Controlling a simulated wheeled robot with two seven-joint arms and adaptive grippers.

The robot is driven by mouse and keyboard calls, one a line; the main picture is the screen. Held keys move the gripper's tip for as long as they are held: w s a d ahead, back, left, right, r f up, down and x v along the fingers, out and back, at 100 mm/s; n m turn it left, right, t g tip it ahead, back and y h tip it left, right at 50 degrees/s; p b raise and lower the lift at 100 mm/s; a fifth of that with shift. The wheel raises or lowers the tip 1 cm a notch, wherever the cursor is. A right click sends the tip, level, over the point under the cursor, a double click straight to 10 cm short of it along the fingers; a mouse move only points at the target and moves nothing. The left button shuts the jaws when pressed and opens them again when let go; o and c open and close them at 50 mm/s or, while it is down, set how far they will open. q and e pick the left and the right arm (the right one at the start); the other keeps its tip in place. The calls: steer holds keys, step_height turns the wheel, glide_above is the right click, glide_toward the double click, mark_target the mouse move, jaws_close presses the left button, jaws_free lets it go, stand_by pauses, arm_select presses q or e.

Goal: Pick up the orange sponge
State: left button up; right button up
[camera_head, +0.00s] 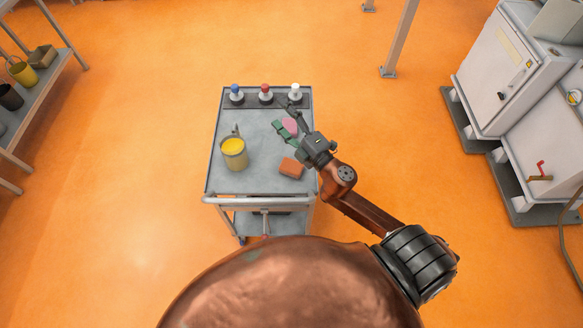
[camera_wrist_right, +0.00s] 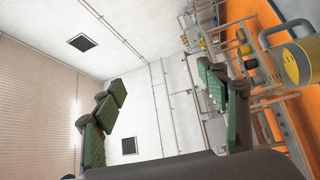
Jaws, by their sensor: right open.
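The orange sponge (camera_head: 291,168) lies flat on the grey cart top (camera_head: 260,186), near its front right corner. My right gripper (camera_head: 288,121) is open and empty above the cart, its green-padded fingers pointing up and left, away from the sponge. The gripper body is close beside the sponge in the head view, but I cannot tell its height exactly. In the right wrist view the open fingers (camera_wrist_right: 165,105) have nothing between them, and the sponge is not in that view. My left gripper is not in view.
A pink object (camera_head: 290,126) lies behind the right fingers. Blue-topped (camera_head: 235,93), red-topped (camera_head: 265,93) and white-topped bottles (camera_head: 295,93) line the back. The cart's middle is mostly clear.

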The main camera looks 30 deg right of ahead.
steer(key=a+n+g+y, duration=0.4)
steer(key=a+n+y, duration=0.5)
steer(key=a+n, duration=0.35)
steer(key=n+g+h, duration=0.9)
steer(key=n+g, duration=0.3)
steer(key=n, duration=0.1)
glide_toward(292, 165)
steer(key=shift+s+a+f, duration=0.1)
steer(key=shift+a+f, duration=0.9)
steer(key=shift+f, duration=0.15)
steer(key=shift+w+d+f, duration=0.1)
steer(key=shift+w+f, duration=0.05)
steer(key=shift+f, duration=0.4)
steer(key=shift+w+f, duration=0.2)
steer(key=shift+f, duration=0.4)
steer(key=x, duration=0.4)
steer(key=shift+w+d, duration=0.15)
steer(key=shift+w, duration=0.25)
steer(key=shift+w+f, duration=0.2)
steer(key=shift+f, duration=0.35)
steer(key=shift+f, duration=0.25)
